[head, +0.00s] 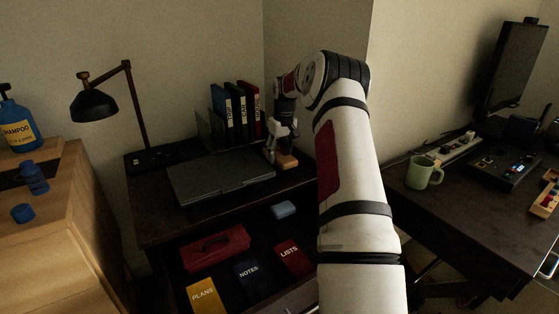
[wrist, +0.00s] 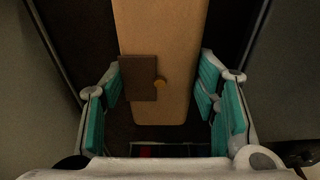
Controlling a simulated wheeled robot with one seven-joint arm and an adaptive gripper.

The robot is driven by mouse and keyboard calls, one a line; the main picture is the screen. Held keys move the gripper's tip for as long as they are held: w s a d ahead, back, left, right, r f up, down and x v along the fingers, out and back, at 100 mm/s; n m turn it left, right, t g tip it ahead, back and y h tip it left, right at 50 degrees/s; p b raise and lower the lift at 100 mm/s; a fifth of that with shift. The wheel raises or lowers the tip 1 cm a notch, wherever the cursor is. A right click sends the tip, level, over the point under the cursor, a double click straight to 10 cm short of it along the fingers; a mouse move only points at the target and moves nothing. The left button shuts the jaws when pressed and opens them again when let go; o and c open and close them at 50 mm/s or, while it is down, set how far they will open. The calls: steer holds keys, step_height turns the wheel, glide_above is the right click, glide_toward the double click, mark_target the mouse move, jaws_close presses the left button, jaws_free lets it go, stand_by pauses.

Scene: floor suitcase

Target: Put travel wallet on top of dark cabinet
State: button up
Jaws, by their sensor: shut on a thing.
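The travel wallet (wrist: 180,35) is tan with a brown patch and a round yellowish stud. In the wrist view it lies between the teal finger pads of my gripper (wrist: 165,95), which is shut on it. In the head view, my gripper (head: 270,152) is over the right part of the dark cabinet's top (head: 222,203), and the wallet (head: 287,161) shows small and tan just below it. The wallet is at the cabinet top, right of the grey laptop; I cannot tell whether it touches the surface. My arm hides the cabinet's right side.
The laptop (head: 220,180), a black lamp (head: 95,105) and several binders (head: 236,110) stand on the cabinet. Its open drawer holds a red case (head: 215,248), notebooks (head: 252,278) and a blue item (head: 283,210). A desk with a green mug (head: 420,172) is at right.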

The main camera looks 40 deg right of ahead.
steer(key=shift+f, duration=1.2)
steer(key=shift+f, duration=0.15)
steer(key=o, duration=1.3)
